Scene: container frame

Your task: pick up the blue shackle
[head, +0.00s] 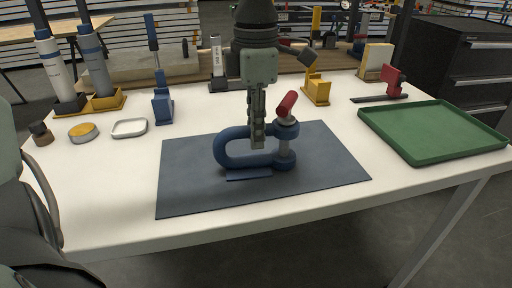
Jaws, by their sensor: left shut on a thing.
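The blue shackle (225,150) is at the middle of the dark mat (190,185). Its rounded bow points left, and its grey pin (283,147) stands upright at the right with a red handle (287,104) on top. My left gripper (257,140) points straight down and is shut on the shackle's upper limb, left of the pin. The fingers hide part of that limb. A flat blue strip (248,175) shows just below the shackle. I cannot tell whether the shackle touches the mat. My right gripper is not in view.
A green tray (435,155) is at the right of the white table (105,190). Blue (162,105) and yellow (317,90) holders, a red clamp (392,82), a white dish (130,127) and a yellow-topped tin (83,131) stand around the mat. The mat's right part is clear.

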